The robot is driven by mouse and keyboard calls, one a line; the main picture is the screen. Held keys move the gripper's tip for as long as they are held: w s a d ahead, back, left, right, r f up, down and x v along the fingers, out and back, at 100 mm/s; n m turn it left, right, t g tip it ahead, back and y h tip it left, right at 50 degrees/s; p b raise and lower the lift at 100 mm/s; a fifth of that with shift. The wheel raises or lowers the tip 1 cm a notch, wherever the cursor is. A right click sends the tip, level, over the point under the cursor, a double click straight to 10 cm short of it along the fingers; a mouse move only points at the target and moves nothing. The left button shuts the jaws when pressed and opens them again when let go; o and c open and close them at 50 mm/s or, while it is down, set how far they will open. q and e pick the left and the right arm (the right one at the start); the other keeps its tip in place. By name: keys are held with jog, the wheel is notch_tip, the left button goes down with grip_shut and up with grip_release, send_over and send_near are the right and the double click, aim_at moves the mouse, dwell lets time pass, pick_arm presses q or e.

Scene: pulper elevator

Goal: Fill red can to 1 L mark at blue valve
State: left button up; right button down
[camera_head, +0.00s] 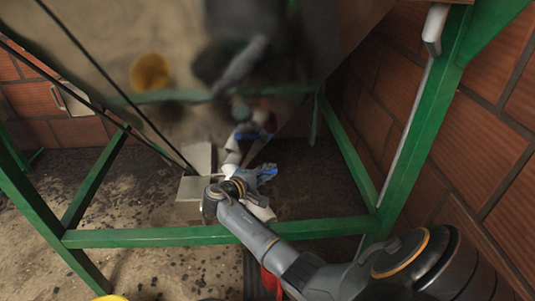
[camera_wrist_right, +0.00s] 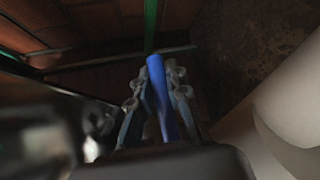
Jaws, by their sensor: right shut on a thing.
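My right gripper (camera_head: 264,172) reaches through the green frame at the middle of the head view. In the right wrist view, its two fingers (camera_wrist_right: 160,92) are closed around a long blue handle (camera_wrist_right: 157,78), which looks like the blue valve's lever. A bit of this blue (camera_head: 269,169) shows at the fingers in the head view. A red thing (camera_head: 270,283), perhaps the red can, shows at the bottom of the head view, mostly hidden beside my right arm. Its fill level and mark cannot be seen. My left gripper is not in view.
A green metal frame (camera_head: 160,237) crosses in front of my right arm's reach. A shiny metal panel (camera_head: 190,45) hangs above and mirrors blurred shapes. A white pipe (camera_head: 261,211) is near the gripper. A metal box (camera_head: 193,188) stands left. Brick walls (camera_head: 478,140) close the right side.

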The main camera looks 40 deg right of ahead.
jog(key=shift+s+a+g, duration=0.1)
jog(key=shift+g, duration=0.2)
jog(key=c, duration=1.3)
grip_release()
jog(key=v, duration=1.2)
